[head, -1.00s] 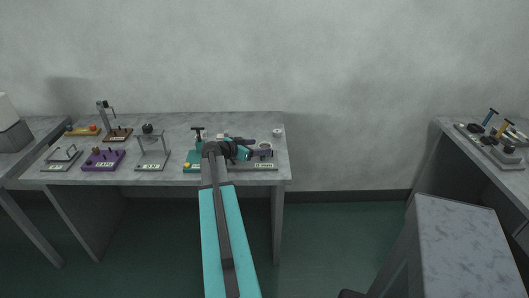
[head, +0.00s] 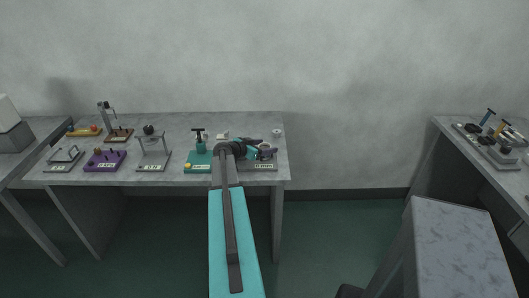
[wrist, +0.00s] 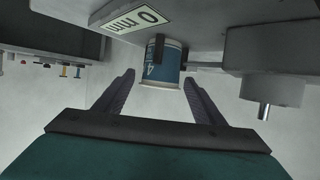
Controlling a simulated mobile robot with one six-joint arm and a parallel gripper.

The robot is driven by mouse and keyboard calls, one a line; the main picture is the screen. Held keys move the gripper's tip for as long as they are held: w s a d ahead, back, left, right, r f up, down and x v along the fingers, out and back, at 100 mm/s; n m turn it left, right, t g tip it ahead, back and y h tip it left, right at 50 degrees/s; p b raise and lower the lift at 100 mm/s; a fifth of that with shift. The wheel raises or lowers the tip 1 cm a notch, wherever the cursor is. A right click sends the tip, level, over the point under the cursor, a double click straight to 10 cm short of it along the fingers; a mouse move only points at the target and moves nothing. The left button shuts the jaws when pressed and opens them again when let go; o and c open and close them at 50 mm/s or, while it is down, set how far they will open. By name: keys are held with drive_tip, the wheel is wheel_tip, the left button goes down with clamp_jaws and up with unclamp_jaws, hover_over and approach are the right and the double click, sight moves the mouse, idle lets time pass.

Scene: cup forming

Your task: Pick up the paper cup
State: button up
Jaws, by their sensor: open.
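In the head view my gripper (head: 266,152) is over the right end of the middle bench, above a grey device base. The arm hides part of that base. I cannot tell the blue cup clearly in the head view.
A "0 mm" label (wrist: 138,18) and a grey block with a metal pin (wrist: 264,110) flank the cup. A teal stand (head: 197,160) is left of my gripper. A small white ring-shaped thing (head: 277,133) stands behind it. The bench (head: 230,119) has bare room at its back.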

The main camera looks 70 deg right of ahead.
idle(0.4)
drive_tip(key=c, duration=1.1)
drive_tip(key=shift+r, duration=0.15)
drive_tip(key=shift+r+b, duration=0.6)
drive_tip(key=shift+r, duration=0.15)
drive_tip(key=shift+r+b, duration=0.4)
drive_tip(key=shift+r, duration=0.45)
drive_tip(key=s+a+b, duration=0.2)
drive_tip(key=a, duration=0.5)
drive_tip(key=s+a+r+b, duration=0.1)
drive_tip(key=s+a+b, duration=0.1)
drive_tip(key=a, duration=0.6)
drive_tip(key=shift+s+a+r+b, duration=0.25)
drive_tip(key=shift+b, duration=0.05)
